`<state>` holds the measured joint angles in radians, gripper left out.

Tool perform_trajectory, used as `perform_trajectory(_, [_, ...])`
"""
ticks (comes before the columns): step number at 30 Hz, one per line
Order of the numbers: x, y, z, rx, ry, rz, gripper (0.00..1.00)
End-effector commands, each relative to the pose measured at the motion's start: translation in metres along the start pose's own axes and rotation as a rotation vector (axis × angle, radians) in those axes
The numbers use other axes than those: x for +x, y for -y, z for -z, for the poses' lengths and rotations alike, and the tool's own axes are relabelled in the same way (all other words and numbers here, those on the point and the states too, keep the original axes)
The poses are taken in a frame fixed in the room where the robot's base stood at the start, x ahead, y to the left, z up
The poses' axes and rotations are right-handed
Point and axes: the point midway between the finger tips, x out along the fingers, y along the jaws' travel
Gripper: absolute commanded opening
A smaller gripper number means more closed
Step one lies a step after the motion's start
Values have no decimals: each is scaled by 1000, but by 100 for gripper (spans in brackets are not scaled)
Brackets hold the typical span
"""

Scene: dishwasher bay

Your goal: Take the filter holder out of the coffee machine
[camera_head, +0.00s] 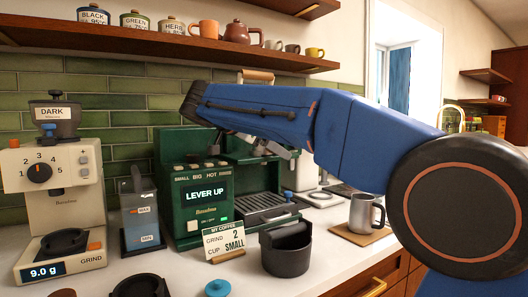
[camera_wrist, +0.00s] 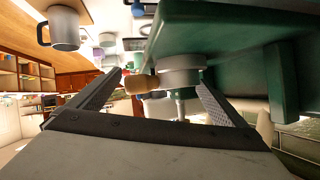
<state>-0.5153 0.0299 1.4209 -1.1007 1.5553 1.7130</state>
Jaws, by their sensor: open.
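The green coffee machine (camera_head: 190,215) stands on the counter, its display reading "LEVER UP". In the wrist view, a silver round part with a short wooden handle (camera_wrist: 141,84), which looks like the filter holder, sits against the green body of the machine (camera_wrist: 215,22). My gripper (camera_wrist: 160,79) is open, with one finger on each side of this part. The handle end lies close to the left fingertip; whether they touch I cannot tell. Nothing is clamped.
A grinder (camera_head: 62,215) stands at the left. A dark round container (camera_head: 286,255) and a small sign (camera_head: 224,242) stand in front of the machine. A steel mug (camera_head: 363,214) stands to the right. A wooden shelf (camera_head: 150,42) with canisters and cups runs above.

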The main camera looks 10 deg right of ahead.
Motion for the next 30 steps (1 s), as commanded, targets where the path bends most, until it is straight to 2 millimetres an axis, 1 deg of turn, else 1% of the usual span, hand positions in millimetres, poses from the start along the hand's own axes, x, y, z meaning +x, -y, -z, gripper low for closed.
perform_trajectory(3, [0, 0, 0, 0, 0, 0, 97])
perform_trajectory(4, [0, 0, 0, 0, 0, 0, 92])
perform_trajectory(5, [0, 0, 0, 0, 0, 0, 85])
perform_trajectory(6, [0, 0, 0, 0, 0, 0, 75])
perform_trajectory(8, [0, 0, 0, 0, 0, 0, 61])
perform_trajectory(9, [0, 0, 0, 0, 0, 0, 57])
perform_trajectory(17, [-1, 0, 1, 1, 0, 0, 57])
perform_trajectory(20, [-3, -1, 4, 2, 0, 1, 57])
perform_trajectory(22, [-6, -2, 10, 3, 0, 1, 57])
perform_trajectory(30, [-20, 6, 36, 4, 0, 1, 57])
